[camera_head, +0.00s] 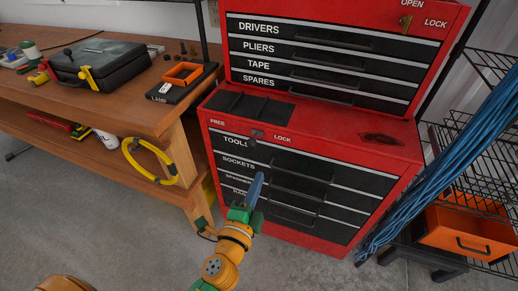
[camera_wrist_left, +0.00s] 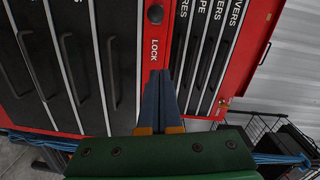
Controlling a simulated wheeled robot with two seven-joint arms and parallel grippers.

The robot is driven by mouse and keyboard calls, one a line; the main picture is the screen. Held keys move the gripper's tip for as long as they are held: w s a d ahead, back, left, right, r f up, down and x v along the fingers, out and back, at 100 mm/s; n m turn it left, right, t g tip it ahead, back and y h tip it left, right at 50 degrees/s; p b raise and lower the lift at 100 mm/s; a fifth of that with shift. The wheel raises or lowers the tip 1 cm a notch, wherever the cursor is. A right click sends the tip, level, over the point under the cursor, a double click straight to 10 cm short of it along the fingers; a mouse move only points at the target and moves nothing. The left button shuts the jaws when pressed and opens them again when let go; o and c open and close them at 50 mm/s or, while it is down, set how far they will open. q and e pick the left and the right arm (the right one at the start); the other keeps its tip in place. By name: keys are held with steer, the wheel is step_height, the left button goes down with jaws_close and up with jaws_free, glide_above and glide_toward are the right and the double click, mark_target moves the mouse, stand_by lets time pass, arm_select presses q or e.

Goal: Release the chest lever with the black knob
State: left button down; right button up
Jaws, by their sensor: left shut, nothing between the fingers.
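The black knob (camera_head: 257,134) of the chest lever shows on the front rim of the red lower tool chest (camera_head: 340,133), between the words FREE and LOCK and closer to LOCK. In the left wrist view the round dark knob (camera_wrist_left: 155,13) is near the top edge, past the word LOCK. My left gripper (camera_head: 260,178) is in front of the lower drawers, below the knob in the picture and apart from it. Its blue fingers (camera_wrist_left: 162,75) are closed together and empty, pointing toward the LOCK label. My right gripper is not in view.
The upper red chest carries a brass latch (camera_head: 405,21) by OPEN and LOCK. A wooden workbench (camera_head: 125,97) with a black case (camera_head: 100,62) stands at the left. A wire rack (camera_head: 490,145), blue cables (camera_head: 455,155) and an orange bin (camera_head: 470,230) are at the right.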

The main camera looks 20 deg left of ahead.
mark_target(251, 143)
arm_select(q)
steer(key=w+a+f+p, duration=0.1)
steer(key=w+a, duration=0.2)
steer(key=w, duration=0.8)
steer(key=shift+a+f, duration=0.2)
steer(key=shift+a, duration=0.2)
steer(key=a, duration=0.6)
steer(key=shift+w+a, duration=0.15)
steer(key=shift+a, duration=0.1)
